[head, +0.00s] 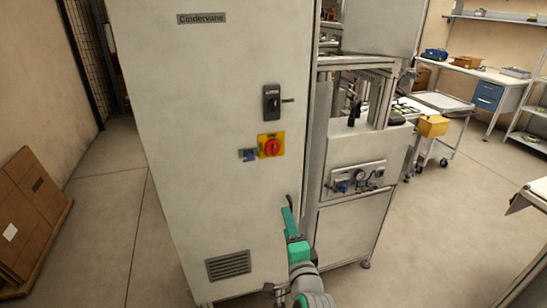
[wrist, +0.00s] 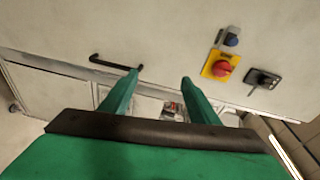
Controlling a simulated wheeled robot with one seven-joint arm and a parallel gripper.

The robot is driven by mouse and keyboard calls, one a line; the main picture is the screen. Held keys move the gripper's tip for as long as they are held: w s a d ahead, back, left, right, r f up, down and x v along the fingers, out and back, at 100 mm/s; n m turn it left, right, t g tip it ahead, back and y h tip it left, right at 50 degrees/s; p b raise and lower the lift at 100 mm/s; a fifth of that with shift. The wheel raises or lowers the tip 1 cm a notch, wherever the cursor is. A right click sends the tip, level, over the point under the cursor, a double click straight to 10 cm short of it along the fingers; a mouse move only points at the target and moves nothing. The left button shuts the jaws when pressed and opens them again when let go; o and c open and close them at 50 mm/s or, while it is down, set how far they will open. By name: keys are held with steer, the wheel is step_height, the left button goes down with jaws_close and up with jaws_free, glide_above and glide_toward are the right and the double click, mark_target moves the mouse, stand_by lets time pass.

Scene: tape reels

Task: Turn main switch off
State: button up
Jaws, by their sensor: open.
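The main switch (head: 271,146) is a red rotary knob on a yellow plate, on the front of the tall pale cabinet. It also shows in the wrist view (wrist: 221,69), right of my fingers. I cannot tell which position its knob points to. My gripper (head: 288,210) is below and slightly right of the switch in the head view, close to the cabinet front. In the wrist view its two green fingers (wrist: 160,77) are spread apart with nothing between them. The gripper is not touching the switch.
A small blue device (head: 249,155) sits left of the switch. A black latch (head: 272,102) is above it. A black bar handle (wrist: 116,62) shows beyond the left finger. The cabinet (head: 215,75) has a vent (head: 228,266) low down. A machine with gauges (head: 355,178) stands to the right.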

step_height(320, 180, up, 7)
steer(key=w+m+y, duration=0.1)
steer(key=w, duration=0.2)
steer(key=y, duration=0.2)
glide_toward(275, 150)
steer(key=shift+m, duration=0.4)
steer(key=x, duration=0.9)
steer(key=shift+w+a, duration=0.25)
steer(key=shift+d, duration=0.1)
steer(key=shift+s, duration=0.1)
steer(key=shift+c, duration=0.9)
steer(key=shift+a, duration=0.25)
steer(key=c, duration=0.9)
